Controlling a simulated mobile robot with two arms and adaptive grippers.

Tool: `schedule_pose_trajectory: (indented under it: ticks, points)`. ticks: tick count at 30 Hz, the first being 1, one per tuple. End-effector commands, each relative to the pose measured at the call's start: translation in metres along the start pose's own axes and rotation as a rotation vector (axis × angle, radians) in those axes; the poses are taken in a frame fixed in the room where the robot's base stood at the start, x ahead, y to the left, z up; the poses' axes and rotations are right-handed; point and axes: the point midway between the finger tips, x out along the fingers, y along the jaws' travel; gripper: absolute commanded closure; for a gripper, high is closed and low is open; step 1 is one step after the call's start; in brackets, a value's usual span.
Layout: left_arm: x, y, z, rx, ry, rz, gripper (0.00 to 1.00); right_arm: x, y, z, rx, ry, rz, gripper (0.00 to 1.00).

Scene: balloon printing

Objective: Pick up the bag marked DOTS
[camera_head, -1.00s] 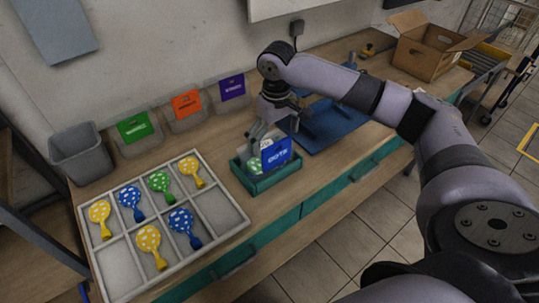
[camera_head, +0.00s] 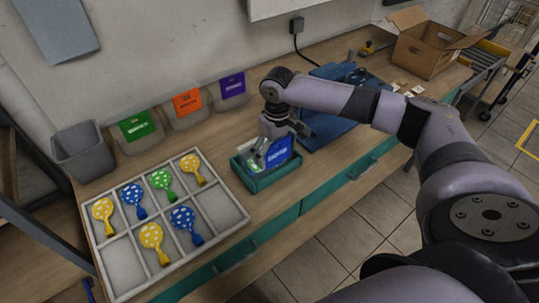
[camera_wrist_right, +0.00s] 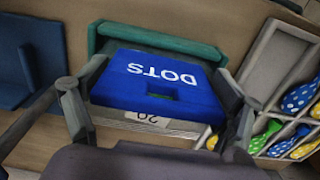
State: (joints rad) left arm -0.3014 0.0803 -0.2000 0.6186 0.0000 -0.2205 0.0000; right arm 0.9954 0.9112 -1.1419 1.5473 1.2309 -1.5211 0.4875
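The bag marked DOTS (camera_head: 284,154) has a blue header and a clear lower part. It stands in a small teal tray (camera_head: 264,184) on the bench. In the right wrist view the bag (camera_wrist_right: 160,92) shows its white DOTS lettering upside down, with the tray's rim (camera_wrist_right: 165,37) behind it. My right gripper (camera_head: 282,146) is over the tray with its fingers spread. In the wrist view the fingers (camera_wrist_right: 163,70) lie on either side of the blue header, close to its edges; contact cannot be told. My left gripper is not in view.
A white divided tray (camera_head: 124,268) with several dotted balloons lies to the left. Clear bins with green (camera_head: 136,127), orange (camera_head: 187,102) and purple (camera_head: 232,86) labels line the wall beside a grey bin (camera_head: 82,152). A blue press (camera_head: 335,130) and cardboard box (camera_head: 425,55) are right.

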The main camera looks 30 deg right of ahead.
Motion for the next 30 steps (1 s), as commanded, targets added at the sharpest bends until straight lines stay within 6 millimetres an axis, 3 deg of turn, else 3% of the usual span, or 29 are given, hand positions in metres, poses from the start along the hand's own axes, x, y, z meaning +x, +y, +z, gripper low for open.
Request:
schedule_pose_trajectory:
  ticks: [12,23,30]
  points:
    - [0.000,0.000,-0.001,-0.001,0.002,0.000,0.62,0.000,0.000,0.000,0.000,0.000,0.000,0.44]
    - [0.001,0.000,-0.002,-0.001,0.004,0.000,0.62,-0.005,0.000,-0.001,0.000,0.002,-0.001,0.44]
    - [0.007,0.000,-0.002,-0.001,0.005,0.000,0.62,-0.035,0.000,-0.001,-0.001,0.004,0.000,0.44]
